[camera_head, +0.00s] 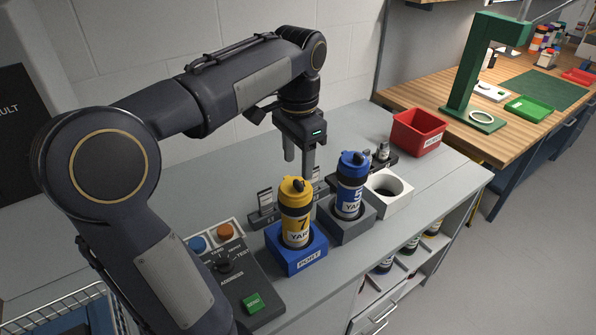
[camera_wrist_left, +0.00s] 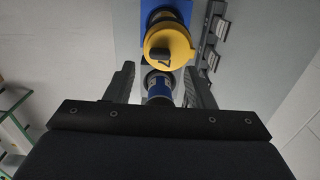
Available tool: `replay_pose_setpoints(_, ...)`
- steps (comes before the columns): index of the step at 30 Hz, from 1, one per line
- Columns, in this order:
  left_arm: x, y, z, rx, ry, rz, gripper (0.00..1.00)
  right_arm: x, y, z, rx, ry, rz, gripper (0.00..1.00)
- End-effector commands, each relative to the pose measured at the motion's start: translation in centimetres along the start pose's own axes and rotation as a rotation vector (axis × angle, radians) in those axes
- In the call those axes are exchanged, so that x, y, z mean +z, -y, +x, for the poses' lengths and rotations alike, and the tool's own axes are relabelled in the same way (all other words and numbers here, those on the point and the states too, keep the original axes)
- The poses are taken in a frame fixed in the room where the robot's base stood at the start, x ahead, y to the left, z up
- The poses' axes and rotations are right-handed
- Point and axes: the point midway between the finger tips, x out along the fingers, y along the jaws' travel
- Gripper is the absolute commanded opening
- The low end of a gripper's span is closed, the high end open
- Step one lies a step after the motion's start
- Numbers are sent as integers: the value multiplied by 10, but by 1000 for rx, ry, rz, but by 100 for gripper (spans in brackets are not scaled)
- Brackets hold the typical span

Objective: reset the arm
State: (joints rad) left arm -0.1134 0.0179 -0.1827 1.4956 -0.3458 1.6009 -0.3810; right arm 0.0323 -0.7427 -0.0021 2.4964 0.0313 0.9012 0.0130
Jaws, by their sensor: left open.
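My left arm comes in from the left in the head view. Its gripper (camera_head: 300,160) points down above the bench, behind the yellow and blue canisters, with its fingers apart and nothing between them. The yellow canister (camera_head: 295,212) marked 7 stands upright in the blue PORT block (camera_head: 311,264). The blue canister (camera_head: 350,187) stands upright in a grey block (camera_head: 346,228) to its right. In the left wrist view the gripper's fingers (camera_wrist_left: 158,90) are spread, with the blue canister (camera_wrist_left: 158,88) seen between them and the yellow canister (camera_wrist_left: 168,45) beyond. My right gripper is not in view.
A control panel (camera_head: 238,283) with a green button sits at the front left. A white holder (camera_head: 388,192) with an empty round opening and a red REJECT bin (camera_head: 418,132) stand to the right. Small labelled stands line the back. A wooden bench is beyond.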

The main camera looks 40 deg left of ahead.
Motion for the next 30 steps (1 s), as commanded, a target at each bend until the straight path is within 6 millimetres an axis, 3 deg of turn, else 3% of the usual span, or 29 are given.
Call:
replay_pose_setpoints(3,-1,0,-17,-1,-1,0,49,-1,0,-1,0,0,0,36)
replay_pose_setpoints(9,0,0,-26,0,1,1,49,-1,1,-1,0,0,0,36)
replay_pose_setpoints(25,2,-2,-24,4,-8,-3,49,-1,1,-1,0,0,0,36)
replay_pose_setpoints(30,24,-28,-5,57,-114,-51,49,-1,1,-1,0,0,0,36)
